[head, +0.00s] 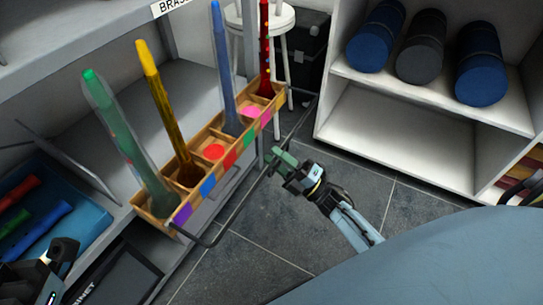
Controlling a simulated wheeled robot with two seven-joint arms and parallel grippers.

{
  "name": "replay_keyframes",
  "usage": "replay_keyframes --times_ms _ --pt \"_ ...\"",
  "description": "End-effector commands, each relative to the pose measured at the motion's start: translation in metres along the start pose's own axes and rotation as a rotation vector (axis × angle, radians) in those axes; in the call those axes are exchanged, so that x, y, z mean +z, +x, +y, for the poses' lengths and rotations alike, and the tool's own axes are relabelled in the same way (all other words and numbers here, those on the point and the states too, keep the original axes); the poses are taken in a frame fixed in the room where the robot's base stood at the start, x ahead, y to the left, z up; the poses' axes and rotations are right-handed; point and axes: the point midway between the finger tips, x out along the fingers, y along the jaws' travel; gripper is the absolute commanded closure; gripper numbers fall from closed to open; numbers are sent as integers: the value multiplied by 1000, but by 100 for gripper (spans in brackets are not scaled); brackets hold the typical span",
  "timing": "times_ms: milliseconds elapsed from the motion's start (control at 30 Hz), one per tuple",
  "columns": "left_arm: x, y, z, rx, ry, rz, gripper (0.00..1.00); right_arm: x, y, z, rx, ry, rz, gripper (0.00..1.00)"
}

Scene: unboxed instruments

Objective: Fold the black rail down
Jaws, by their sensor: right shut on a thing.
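The black rail (231,217) is a thin dark bar with bent ends. It runs along the front of the wooden compartment rack (223,163), low and out from its front face. My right gripper (279,162) is at the rail's middle to right part and is shut on it; the jaws hide the exact grip point. My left gripper (62,255) shows only in part at the lower left corner, away from the rail, and its jaws are too cut off to judge.
Green, yellow, blue and red recorders (162,85) stand upright in the rack. A blue tray (72,240) with coloured instruments lies at the left. White shelves (430,90) with rolled mats stand at the right. The tiled floor (255,262) in front is clear.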

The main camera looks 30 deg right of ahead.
Motion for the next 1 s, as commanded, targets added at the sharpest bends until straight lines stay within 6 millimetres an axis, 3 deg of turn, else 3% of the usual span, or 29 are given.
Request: replay_keyframes --times_ms 567,600,1000 --pt "-1 0 0 0 -1 5 64 0 2 -1 31 -6 2 100" --pt "-1 0 0 0 -1 5 64 0 2 -1 31 -6 2 68" --pt "0 0 0 0 -1 2 64 2 -8 0 28 -6 -5 70"
